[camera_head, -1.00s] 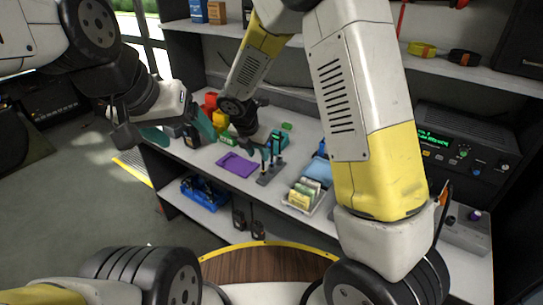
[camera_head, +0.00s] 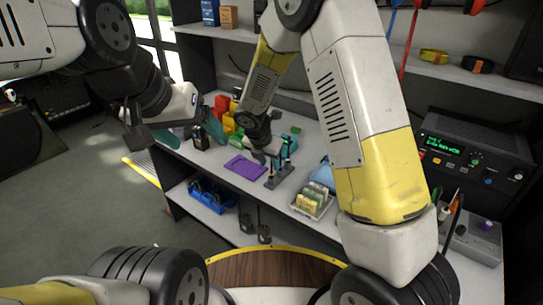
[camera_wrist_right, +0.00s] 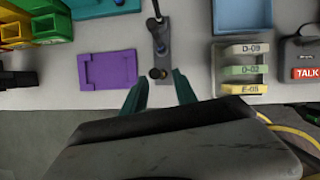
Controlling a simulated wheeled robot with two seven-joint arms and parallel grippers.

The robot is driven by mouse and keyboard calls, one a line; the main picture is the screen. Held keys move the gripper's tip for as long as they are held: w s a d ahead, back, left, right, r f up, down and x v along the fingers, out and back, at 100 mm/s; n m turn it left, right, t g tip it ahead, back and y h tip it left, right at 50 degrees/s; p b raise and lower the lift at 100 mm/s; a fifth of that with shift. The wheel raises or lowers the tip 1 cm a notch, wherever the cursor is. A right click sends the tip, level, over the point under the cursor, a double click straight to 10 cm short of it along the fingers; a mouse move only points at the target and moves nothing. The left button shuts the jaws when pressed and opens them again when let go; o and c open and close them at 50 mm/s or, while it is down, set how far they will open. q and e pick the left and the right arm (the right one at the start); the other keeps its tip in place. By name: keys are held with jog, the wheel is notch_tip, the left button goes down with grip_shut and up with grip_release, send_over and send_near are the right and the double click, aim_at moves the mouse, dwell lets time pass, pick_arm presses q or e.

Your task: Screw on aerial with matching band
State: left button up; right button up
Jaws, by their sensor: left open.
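A small dark rack (camera_head: 275,181) with short upright posts stands on the bench; it also shows in the right wrist view (camera_wrist_right: 160,28). Dark round tops (camera_wrist_right: 157,73) stand at its near end, but I cannot make out an aerial's band colour. My right gripper (camera_wrist_right: 159,90) is open, its teal fingers apart on either side of the rack's near end, with nothing gripped. In the head view its fingers are partly hidden near the rack. A dark handheld radio (camera_head: 200,138) stands at the bench's left end.
A purple tray (camera_head: 240,162) lies left of the rack. A holder with labelled cards (camera_head: 313,198) stands right of it. Red and yellow bins (camera_head: 228,124) are behind. A radio console (camera_head: 470,155) is at right. Two handhelds (camera_head: 246,222) and a blue crate (camera_head: 210,197) are below.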

aim_at(271, 179)
jog(key=shift+x, duration=1.95)
jog(key=shift+c, duration=0.4)
jog(key=shift+r, duration=0.1)
grip_shut()
